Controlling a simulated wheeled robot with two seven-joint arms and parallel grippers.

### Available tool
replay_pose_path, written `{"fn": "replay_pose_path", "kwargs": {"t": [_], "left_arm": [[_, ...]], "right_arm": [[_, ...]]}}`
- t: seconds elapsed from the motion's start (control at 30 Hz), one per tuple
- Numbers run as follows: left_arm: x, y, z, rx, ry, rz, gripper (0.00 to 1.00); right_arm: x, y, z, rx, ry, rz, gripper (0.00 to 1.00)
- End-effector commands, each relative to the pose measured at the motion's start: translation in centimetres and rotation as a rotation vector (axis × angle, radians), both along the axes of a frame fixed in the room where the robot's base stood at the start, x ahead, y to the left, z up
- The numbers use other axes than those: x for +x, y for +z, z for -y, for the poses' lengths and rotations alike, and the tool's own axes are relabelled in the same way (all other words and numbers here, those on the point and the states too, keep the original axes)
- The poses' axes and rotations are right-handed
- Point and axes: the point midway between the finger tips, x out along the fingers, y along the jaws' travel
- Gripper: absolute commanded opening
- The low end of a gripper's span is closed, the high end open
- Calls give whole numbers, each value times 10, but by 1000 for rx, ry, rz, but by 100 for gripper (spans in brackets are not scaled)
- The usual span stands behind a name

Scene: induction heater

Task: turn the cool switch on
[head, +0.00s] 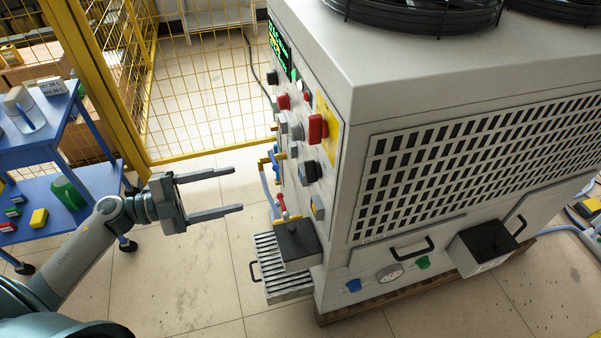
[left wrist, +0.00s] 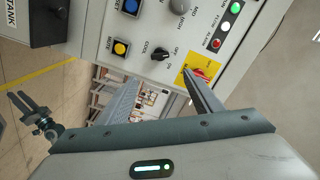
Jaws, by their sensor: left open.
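The cool switch is a black knob with COOL, OFF and ON lettering in the left wrist view (left wrist: 160,53). In the head view it appears to be the black knob (head: 311,171) below the red switch on the yellow plate. I cannot tell which mark it points to. My left gripper (head: 239,189) is open and empty, left of the panel and apart from it, its fingers pointing at the panel. In the left wrist view its fingers (left wrist: 155,98) reach toward the panel, one either side of the knob's line. A dark two-pronged shape at the left may be my right gripper (left wrist: 35,110).
The red switch on yellow (head: 317,128) is close above the knob. A yellow MUTE button (left wrist: 119,48) and a blue button (left wrist: 131,6) are nearby. A dark tank box (head: 297,240) juts out below. A blue cart (head: 45,155) stands left; a yellow mesh fence (head: 200,80) is behind.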

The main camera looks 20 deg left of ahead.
Motion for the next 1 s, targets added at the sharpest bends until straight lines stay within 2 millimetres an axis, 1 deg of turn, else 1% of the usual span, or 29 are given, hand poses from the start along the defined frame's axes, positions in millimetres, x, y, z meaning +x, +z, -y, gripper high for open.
{"fn": "replay_pose_path", "kwargs": {"t": [0.17, 0.37, 0.47, 0.57, 0.8, 0.97, 1.0], "left_arm": [[2, 0, 2, -2, 1, 0, 59], [11, 1, 15, -3, 2, 1, 59], [18, 2, 26, -3, 1, 2, 59], [27, 3, 39, -4, 2, 2, 59], [51, 4, 75, -4, 2, 2, 59], [68, 3, 99, -4, 2, 2, 59], [72, 3, 105, -5, 2, 1, 59]], "right_arm": [[0, 1, 0, 0, -1, 2, 31], [2, 6, 0, 5, 0, 24, 31], [2, 6, -4, 11, 5, 40, 31], [5, 11, -10, 21, 9, 67, 31], [13, 23, -20, 44, 17, 139, 31], [13, 28, -25, 54, 22, 167, 31], [6, 24, -21, 48, 22, 148, 31]]}}
